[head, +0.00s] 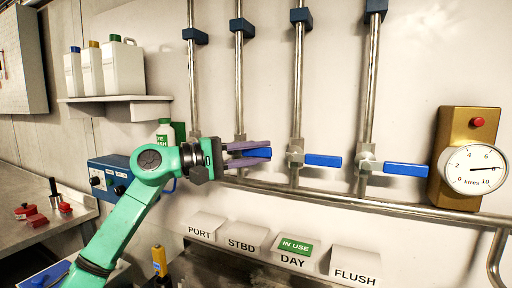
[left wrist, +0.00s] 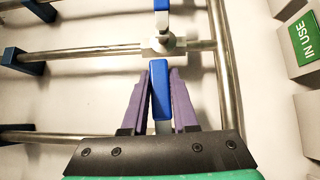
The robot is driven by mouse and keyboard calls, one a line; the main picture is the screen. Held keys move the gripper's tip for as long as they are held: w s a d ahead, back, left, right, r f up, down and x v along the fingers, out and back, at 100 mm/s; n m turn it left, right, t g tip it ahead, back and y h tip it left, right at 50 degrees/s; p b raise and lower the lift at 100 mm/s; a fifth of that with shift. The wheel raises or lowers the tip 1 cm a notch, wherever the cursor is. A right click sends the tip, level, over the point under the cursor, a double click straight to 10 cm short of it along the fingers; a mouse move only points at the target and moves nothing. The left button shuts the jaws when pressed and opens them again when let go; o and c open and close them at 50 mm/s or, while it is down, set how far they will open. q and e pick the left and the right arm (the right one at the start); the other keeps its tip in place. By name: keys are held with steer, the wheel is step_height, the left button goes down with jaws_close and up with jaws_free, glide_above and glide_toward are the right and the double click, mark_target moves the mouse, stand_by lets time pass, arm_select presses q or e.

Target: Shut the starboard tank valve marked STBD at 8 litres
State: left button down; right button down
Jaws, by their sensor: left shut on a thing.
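The STBD label (head: 241,245) is below the second pipe. The blue handle (head: 258,153) on that pipe lies crosswise, pointing right; its valve body is hidden behind my gripper. My left gripper (head: 262,149) comes from the left, its purple fingers shut around this handle, one on each side. In the left wrist view the handle (left wrist: 160,92) lies between the fingers (left wrist: 160,85). The round gauge (head: 474,169) on a brass-coloured box has its needle pointing right, at about 8 litres. My right gripper is not in view.
The DAY handle (head: 323,160) and FLUSH handle (head: 408,170) also lie crosswise to the right. A green IN USE tag (head: 296,246) is on the DAY label. A horizontal pipe (head: 420,212) runs below the valves. A blue box (head: 110,178) is behind my arm.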

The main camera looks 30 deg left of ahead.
arm_select(q)
steer(key=shift+f, duration=0.15)
stand_by(0.4)
steer(key=c, duration=0.7)
jaws_free()
steer(key=shift+w+d+f, duration=0.1)
steer(key=b+v, duration=0.2)
steer(key=v, duration=0.3)
steer(key=b+v, duration=0.2)
steer(key=v, duration=0.2)
steer(key=b+v, duration=0.3)
steer(key=v, duration=0.2)
steer(key=shift+s+r, duration=0.3)
